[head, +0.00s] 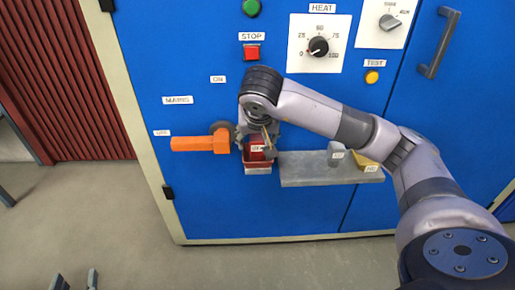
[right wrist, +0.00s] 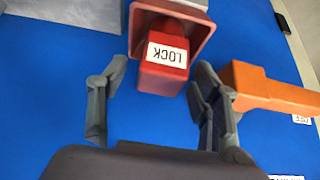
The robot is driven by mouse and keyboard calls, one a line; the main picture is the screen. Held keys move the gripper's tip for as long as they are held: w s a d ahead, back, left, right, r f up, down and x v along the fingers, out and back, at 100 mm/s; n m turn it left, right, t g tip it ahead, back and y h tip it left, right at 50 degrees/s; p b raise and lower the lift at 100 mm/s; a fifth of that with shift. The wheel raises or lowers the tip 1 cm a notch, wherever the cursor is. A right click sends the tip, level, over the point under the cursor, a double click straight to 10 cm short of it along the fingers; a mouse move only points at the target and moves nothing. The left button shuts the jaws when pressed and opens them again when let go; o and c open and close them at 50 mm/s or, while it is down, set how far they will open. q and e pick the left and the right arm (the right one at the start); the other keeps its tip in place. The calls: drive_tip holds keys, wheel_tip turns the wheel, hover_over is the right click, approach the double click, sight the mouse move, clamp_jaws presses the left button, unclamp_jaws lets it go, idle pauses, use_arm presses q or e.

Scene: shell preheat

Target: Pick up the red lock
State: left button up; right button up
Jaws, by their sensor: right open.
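The red lock (head: 257,154), with a white LOCK label, sits in a small red open-topped bin (head: 258,170) on the blue cabinet front. In the right wrist view the lock (right wrist: 160,78) stands out from the bin (right wrist: 205,38), its label upside down. My right gripper (head: 257,139) is over the bin and partly hides the lock in the head view. Its fingers (right wrist: 155,108) are open, spread wide on either side of the lock's line, with clear space between them. My left gripper (head: 76,280) shows only as two separated fingertips at the bottom left edge, far from the lock.
An orange handle (head: 195,144) sticks out just left of the bin, close to one right finger. A grey shelf (head: 305,175) to the right holds a grey block (head: 337,155) and a yellow item (head: 367,164). Knobs and buttons are above.

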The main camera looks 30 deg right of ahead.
drive_tip(key=shift+c, duration=0.5)
drive_tip(key=c, duration=1.2)
drive_tip(key=shift+r, duration=0.15)
